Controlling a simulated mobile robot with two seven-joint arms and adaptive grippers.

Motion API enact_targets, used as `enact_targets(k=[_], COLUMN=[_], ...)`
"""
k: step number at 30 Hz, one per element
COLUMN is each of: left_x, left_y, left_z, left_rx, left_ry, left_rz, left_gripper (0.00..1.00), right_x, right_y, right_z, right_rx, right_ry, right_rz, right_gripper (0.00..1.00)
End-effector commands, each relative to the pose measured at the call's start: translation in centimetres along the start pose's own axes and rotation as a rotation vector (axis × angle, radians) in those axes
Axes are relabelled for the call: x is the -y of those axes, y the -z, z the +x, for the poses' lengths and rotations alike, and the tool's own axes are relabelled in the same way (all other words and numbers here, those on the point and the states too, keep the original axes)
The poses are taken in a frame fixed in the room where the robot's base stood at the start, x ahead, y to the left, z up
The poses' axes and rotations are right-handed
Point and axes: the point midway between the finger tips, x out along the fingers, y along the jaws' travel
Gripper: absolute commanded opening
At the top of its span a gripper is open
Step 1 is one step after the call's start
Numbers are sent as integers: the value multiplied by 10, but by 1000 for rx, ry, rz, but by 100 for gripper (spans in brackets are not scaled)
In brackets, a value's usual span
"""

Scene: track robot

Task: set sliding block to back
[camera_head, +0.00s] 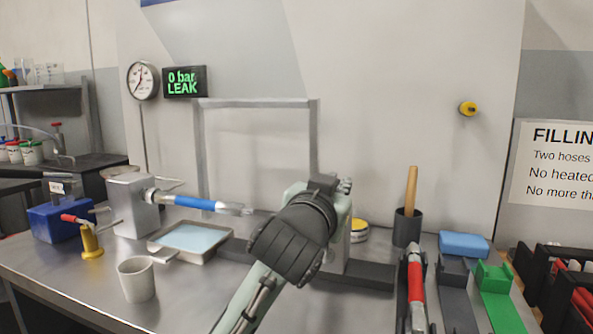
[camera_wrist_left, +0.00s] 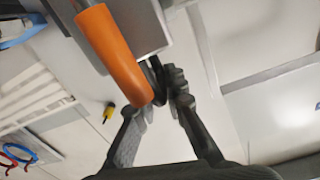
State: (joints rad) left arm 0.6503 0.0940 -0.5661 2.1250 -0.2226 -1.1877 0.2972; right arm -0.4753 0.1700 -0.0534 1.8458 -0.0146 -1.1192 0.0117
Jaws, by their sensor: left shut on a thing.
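The sliding block (camera_head: 342,245) is a pale grey-green block on the dark rail (camera_head: 368,274) along the bench, in the middle of the head view. My left gripper (camera_head: 322,192) is in front of it and hides most of it. In the left wrist view the gripper (camera_wrist_left: 158,100) is shut on a part of the block, beside the end of an orange handle (camera_wrist_left: 112,45) and a dark round part. The orange handle partly covers the contact, so the exact grip is unclear. My right gripper is not in view.
A shallow tray (camera_head: 165,248), white cup (camera_head: 136,279) and blue-sleeved hose (camera_head: 195,203) are left of the block. A dark holder with a wooden handle (camera_head: 411,190), red-sleeved hose (camera_head: 416,285) and blue sponge (camera_head: 464,243) are right. A grey frame (camera_head: 200,150) stands behind.

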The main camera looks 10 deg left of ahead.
Motion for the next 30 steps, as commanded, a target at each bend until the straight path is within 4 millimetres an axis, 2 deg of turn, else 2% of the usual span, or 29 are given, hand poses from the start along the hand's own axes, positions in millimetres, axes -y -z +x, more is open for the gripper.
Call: enact_targets(k=[1,4,14,15,19,30], left_x=[-10,-20,-25,-25,-25,-23], left_y=[3,4,5,5,5,4], left_z=[0,0,0,0,0,-4], left_rx=[3,2,-1,-1,-1,0], left_ry=[-3,0,-2,-3,-2,0], left_rz=[-1,2,3,3,3,1], left_gripper=[0,0,0,13,30,31], right_x=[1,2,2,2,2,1], right_y=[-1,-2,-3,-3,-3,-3], right_z=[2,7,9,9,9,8], right_rx=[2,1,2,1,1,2], right_ry=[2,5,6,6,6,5], right_rz=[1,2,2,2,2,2], right_gripper=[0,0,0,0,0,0])
